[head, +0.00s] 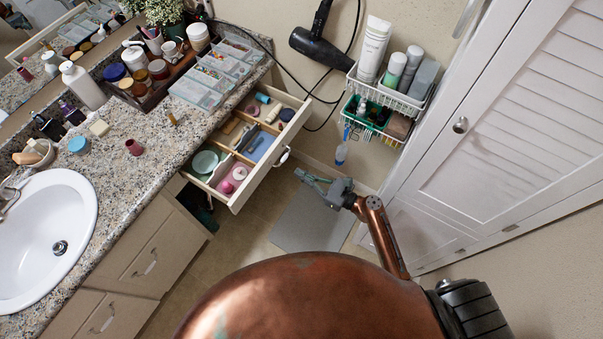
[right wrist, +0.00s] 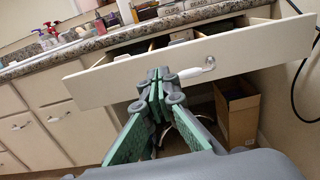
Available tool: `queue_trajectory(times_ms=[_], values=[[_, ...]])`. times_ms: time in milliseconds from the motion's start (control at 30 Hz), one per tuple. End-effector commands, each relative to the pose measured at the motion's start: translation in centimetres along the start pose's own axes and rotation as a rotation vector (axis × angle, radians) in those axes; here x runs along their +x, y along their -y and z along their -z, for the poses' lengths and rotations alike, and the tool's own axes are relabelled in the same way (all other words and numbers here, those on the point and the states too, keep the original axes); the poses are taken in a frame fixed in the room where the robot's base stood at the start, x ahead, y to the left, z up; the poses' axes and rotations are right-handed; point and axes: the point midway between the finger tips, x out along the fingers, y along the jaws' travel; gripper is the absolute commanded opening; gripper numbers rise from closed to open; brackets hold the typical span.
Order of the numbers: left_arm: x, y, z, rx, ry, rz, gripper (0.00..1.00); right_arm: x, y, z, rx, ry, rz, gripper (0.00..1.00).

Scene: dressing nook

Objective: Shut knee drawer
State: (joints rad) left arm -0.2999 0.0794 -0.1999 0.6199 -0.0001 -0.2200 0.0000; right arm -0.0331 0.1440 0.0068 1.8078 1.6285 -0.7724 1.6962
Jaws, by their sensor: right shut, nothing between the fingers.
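The knee drawer (head: 262,172) is pulled out from under the granite counter in the head view, its divided inside showing. Its white front also spans the right wrist view (right wrist: 105,80), with a pale handle (right wrist: 198,71) near the middle. My right gripper (head: 299,174) is shut and empty, out in front of the drawer front near the handle. In the right wrist view its closed fingertips (right wrist: 158,76) overlap the front just left of the handle. I cannot tell whether they touch it. My left gripper is out of view.
The counter (head: 140,165) holds a white sink (head: 40,225), clear boxes and bottles. Wire baskets (head: 392,92) hang on the wall right of the drawer, beside a louvered door (head: 545,110). A box (right wrist: 237,112) stands below the drawer. A grey mat (head: 305,225) lies on the floor.

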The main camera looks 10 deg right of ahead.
Motion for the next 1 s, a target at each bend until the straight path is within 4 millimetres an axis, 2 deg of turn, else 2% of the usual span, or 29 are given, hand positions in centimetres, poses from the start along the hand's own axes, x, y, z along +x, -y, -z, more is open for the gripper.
queue_trajectory(times_ms=[33,300,500,700,1000], values=[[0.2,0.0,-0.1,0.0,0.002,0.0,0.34,1.2,0.0,0.1,0.002,0.003,-0.002,0.0],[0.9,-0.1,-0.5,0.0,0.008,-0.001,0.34,6.7,0.0,0.2,0.0,0.001,0.0,0.0],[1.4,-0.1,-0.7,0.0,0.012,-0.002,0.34,9.6,0.0,0.2,-0.001,-0.001,-0.001,0.0],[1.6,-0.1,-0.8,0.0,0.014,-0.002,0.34,10.8,0.0,0.2,-0.001,-0.001,0.001,0.0],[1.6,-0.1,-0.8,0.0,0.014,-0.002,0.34,10.8,0.0,0.1,-0.002,-0.002,0.001,0.0]])
